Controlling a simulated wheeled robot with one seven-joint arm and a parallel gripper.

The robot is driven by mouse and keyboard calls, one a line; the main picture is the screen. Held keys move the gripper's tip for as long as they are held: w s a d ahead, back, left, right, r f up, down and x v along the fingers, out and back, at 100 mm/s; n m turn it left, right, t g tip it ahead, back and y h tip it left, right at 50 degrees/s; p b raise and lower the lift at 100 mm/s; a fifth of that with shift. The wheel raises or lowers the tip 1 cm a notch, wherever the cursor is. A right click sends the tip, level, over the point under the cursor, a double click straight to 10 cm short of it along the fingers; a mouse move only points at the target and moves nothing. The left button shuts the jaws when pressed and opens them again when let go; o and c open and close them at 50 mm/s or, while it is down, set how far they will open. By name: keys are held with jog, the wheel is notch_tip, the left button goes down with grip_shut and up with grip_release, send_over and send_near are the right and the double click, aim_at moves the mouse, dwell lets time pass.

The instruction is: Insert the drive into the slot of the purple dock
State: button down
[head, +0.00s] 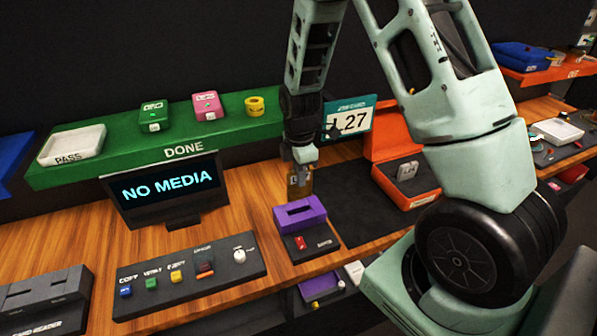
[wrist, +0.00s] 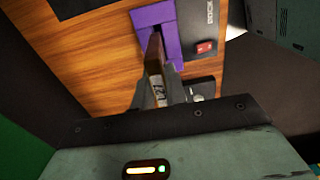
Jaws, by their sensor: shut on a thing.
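The purple dock (head: 300,213) stands on the wooden bench, with a dark slot in its top; it also shows in the wrist view (wrist: 170,22). My gripper (head: 300,168) is above the dock, pointing down. It is shut on the brown drive (head: 299,187), which hangs upright. In the wrist view the drive (wrist: 155,68) sits between the fingers (wrist: 158,92), with a pale label on its edge. Its far end overlaps the purple dock there. The head view shows it just above or behind the dock; I cannot tell whether it touches.
A screen (head: 165,188) reads "NO MEDIA". A button panel (head: 190,272) lies to the left of the dock. A green shelf (head: 105,160) is behind.

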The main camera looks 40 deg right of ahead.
aim_at(300, 198)
jog(key=shift+f+b, duration=1.5)
jog(key=shift+f, duration=0.75)
jog(key=shift+f+b, duration=1.9)
jog(key=shift+f, duration=0.6)
dwell(0.6)
jog(key=c, duration=1.3)
grip_release()
jog(key=shift+c, duration=0.2)
jog(key=shift+r, duration=0.1)
jog(key=shift+r+p, duration=4.2)
jog(key=shift+r, duration=1.25)
